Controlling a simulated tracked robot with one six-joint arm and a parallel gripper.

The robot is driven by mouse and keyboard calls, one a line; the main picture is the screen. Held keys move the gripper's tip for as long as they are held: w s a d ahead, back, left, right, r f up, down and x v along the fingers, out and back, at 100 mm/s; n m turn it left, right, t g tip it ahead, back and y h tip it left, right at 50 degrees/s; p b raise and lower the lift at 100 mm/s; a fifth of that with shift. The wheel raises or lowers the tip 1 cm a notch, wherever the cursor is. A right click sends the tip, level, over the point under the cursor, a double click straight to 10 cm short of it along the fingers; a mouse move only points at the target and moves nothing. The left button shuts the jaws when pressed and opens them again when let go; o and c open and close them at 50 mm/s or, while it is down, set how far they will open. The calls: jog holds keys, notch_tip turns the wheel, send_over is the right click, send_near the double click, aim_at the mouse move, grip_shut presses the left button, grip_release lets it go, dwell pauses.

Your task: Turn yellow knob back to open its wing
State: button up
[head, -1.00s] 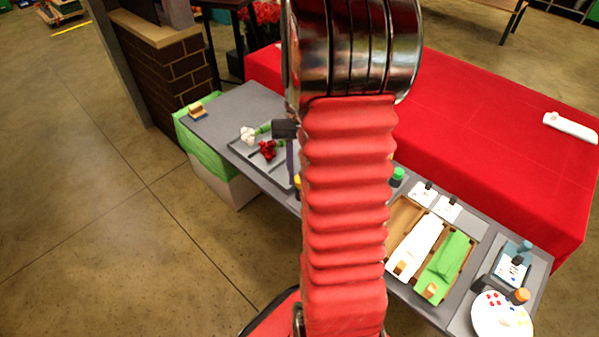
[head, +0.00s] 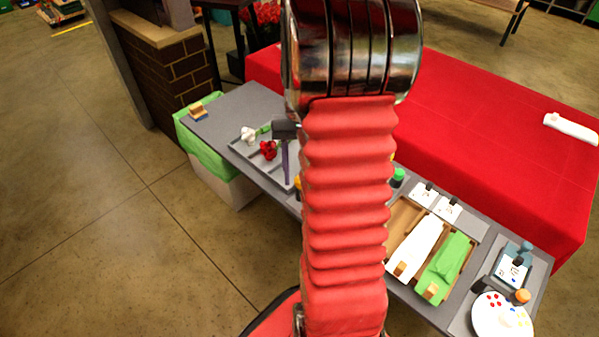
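A small yellow piece (head: 297,183), which may be the yellow knob, shows as a sliver at the left edge of my red-sleeved arm in the head view. The arm hides the rest of it, and I cannot make out its wing. My gripper (head: 285,145) is mostly hidden behind the arm. Only a dark block and a thin purple-grey strip below it show, over the grey table near the flower tray. I cannot see both fingertips, or whether it touches the yellow piece.
A flower tray (head: 240,148) holds a white flower (head: 249,134) and a red flower (head: 268,150). To the right are a green-topped knob (head: 398,175), a wooden tray with white and green wraps, an orange knob (head: 522,296) and a paint palette (head: 489,324). A red-covered table (head: 480,120) stands behind.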

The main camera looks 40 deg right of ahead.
jog(key=shift+r, duration=0.1)
jog(key=v, duration=1.3)
jog(key=shift+w+r, duration=0.2)
jog(key=shift+d, duration=0.15)
notch_tip(320, 180, down, 4)
jog(key=a+n+t+h, duration=0.1)
jog(key=a+t+h, duration=0.1)
jog(key=s+a+r+n+t, duration=0.1)
jog(key=s+a+n+t, duration=0.1)
jog(key=a, duration=0.6)
jog(key=s+a+r+n+t, duration=0.2)
jog(key=s+a+n, duration=0.1)
jog(key=a, duration=0.6)
jog(key=s+a+r+n+t+h, duration=0.1)
jog(key=s+a+r+n+t, duration=0.1)
jog(key=a, duration=0.7)
jog(key=shift+s+r+n+t, duration=0.2)
jog(key=shift+s+n+t, duration=0.15)
jog(key=shift+s, duration=0.2)
